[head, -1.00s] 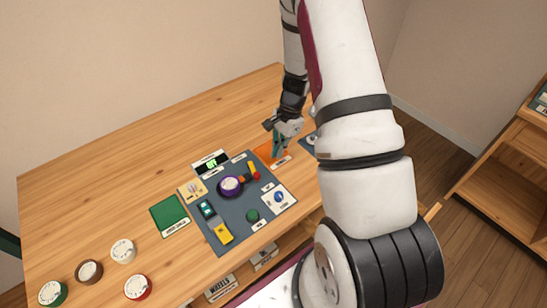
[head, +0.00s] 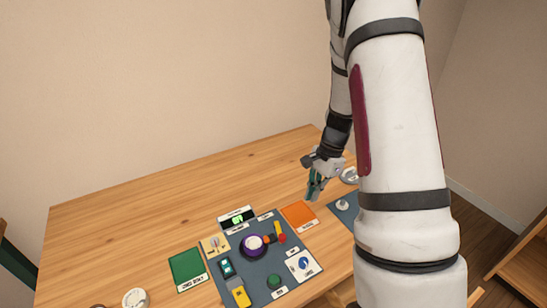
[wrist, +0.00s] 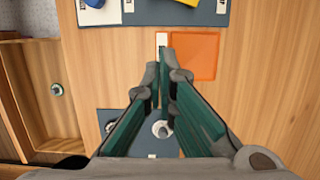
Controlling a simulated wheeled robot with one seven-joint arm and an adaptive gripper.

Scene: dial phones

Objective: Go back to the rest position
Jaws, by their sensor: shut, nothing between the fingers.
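My gripper (head: 315,187) is above the right part of the wooden table (head: 130,215), to the right of the orange mat (head: 299,215). Its fingers are shut and empty. In the wrist view the closed green fingers (wrist: 160,75) point toward the edge of the orange mat (wrist: 195,57), with bare wood around. My white arm crosses the right side of the head view and hides part of the table's right end.
A dark board (head: 258,271) with a purple dial (head: 254,245) and several controls lies left of the gripper. A green mat (head: 187,269) is further left. A small blue-grey mat (head: 343,207) lies beside my arm. The table's back left is clear.

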